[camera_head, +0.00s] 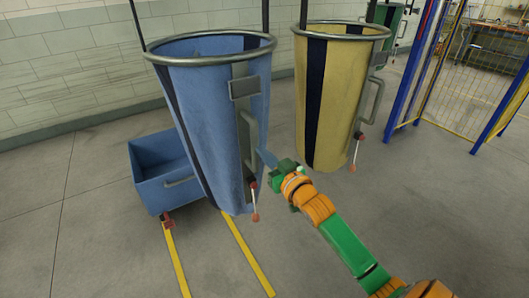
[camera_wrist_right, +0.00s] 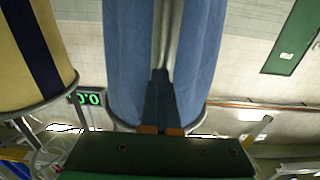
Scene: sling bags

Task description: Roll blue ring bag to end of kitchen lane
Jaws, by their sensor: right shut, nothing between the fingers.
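The blue ring bag (camera_head: 215,130) is a tall tapered blue bag with a grey metal ring (camera_head: 210,58) at its top and dark stripes. It hangs upright from dark straps, left of centre in the head view. A grey vertical handle (camera_head: 246,135) runs down its near right side. My right gripper (camera_head: 266,157) is shut and empty, its tips close to the lower part of this handle; contact cannot be told. In the right wrist view, the shut fingers (camera_wrist_right: 161,85) point at the blue bag (camera_wrist_right: 125,50) and its handle (camera_wrist_right: 169,30). My left gripper is not in view.
A yellow ring bag (camera_head: 335,105) hangs to the right, and a green one (camera_head: 385,30) farther back. A blue bin (camera_head: 162,175) stands behind left of the blue bag. Yellow floor lines (camera_head: 245,250) run below it. A blue-and-yellow fence (camera_head: 450,70) stands right. Foreground floor is clear.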

